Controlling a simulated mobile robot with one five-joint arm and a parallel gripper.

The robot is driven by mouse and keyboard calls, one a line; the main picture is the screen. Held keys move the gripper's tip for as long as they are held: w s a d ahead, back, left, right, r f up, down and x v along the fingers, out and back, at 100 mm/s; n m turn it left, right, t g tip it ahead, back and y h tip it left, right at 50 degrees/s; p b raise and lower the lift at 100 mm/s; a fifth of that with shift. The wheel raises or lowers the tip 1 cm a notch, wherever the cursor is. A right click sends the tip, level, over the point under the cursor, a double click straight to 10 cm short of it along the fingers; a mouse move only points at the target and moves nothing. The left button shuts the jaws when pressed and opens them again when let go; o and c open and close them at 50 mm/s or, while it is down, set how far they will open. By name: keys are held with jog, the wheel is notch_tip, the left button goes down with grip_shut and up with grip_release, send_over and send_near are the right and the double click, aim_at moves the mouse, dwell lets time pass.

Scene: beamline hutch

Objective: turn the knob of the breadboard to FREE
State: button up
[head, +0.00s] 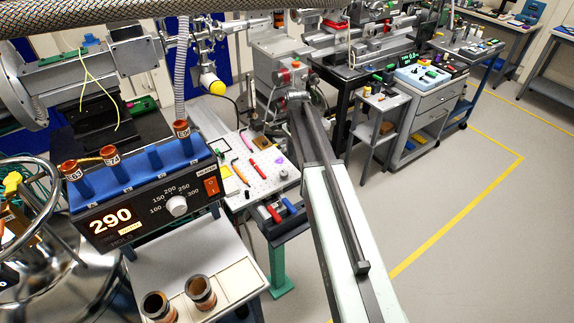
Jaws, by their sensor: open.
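The breadboard (235,196) is a pale, perforated plate in the middle of the head view. A small round grey knob (281,173) stands near its right edge. Its marking is too small to read, so I cannot tell its setting. My arm runs up from the lower right, passing to the right of the breadboard. My gripper (297,97) is at the arm's far end, above and beyond the knob in the picture and apart from it. It is open, its fingers are small and hard to make out, and I see nothing held.
Coloured tools (254,162) lie on the breadboard. A blue block heater (145,185) showing 290, with its own white knob (176,205), stands at left. Two brown-topped vials (200,292) stand in front. Benches and a grey drawer cart (425,120) are behind; floor at right is clear.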

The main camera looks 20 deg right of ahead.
send_over(284, 172)
jog(key=shift+s+r+n, duration=0.15)
jog(key=shift+r+n, duration=0.1)
jog(key=shift+n, duration=0.15)
notch_tip(284, 172, down, 8)
jog(key=b, duration=0.8)
jog(key=shift+f, duration=0.1)
grip_shut()
